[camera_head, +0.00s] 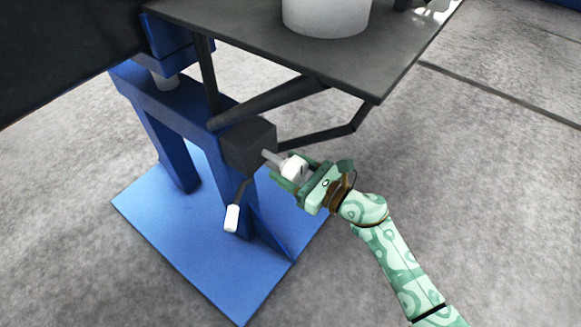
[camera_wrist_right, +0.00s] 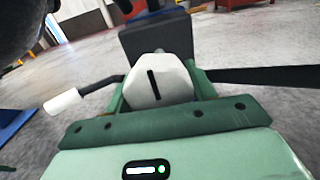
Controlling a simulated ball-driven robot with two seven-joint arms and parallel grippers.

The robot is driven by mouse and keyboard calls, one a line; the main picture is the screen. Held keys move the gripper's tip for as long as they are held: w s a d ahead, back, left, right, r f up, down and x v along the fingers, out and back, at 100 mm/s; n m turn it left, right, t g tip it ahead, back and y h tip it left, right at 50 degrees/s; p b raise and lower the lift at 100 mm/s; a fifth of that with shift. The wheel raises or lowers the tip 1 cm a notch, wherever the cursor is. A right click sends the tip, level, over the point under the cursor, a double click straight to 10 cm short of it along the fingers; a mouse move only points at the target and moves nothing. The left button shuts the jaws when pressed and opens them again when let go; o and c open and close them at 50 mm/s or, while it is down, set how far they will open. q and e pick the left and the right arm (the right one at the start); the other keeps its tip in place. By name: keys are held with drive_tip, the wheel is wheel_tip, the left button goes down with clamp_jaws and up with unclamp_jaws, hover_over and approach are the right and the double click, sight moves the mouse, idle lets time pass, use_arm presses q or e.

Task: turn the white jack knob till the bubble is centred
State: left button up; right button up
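The white jack knob (camera_head: 293,168) sits on a short grey shaft from a dark box (camera_head: 249,146) on the blue stand. In the right wrist view the knob (camera_wrist_right: 158,81) faces me, with an upright black slot mark on its face. My right gripper (camera_head: 303,172) reaches it from the right. Its green fingers lie along both sides of the knob, apparently touching it, and look shut on it. I see no bubble or level vial in either view. My left gripper is not in view.
A white-handled crank (camera_head: 232,217) hangs left of the knob. A dark plate (camera_head: 330,65) carrying a white cylinder (camera_head: 326,17) overhangs above, with a dark bent bar (camera_head: 318,135) beneath. The blue base (camera_head: 215,255) stands on grey floor. The floor to the right is clear.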

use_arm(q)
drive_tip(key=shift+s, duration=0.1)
use_arm(e)
drive_tip(key=shift+m, duration=0.3)
drive_tip(key=shift+c, duration=0.3)
drive_tip(key=m+p, duration=0.1)
drive_tip(key=m, duration=0.4)
drive_tip(key=m+p, duration=0.2)
drive_tip(key=m, duration=0.4)
drive_tip(key=shift+s+r, duration=0.1)
drive_tip(key=shift+r, duration=0.1)
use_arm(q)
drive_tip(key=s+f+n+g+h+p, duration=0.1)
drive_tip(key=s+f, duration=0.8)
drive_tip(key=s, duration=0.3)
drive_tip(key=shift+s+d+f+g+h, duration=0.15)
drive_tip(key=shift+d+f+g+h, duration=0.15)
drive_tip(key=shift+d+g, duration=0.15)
use_arm(e)
drive_tip(key=shift+m, duration=1.7)
drive_tip(key=o, duration=1)
drive_tip(key=shift+f, duration=0.1)
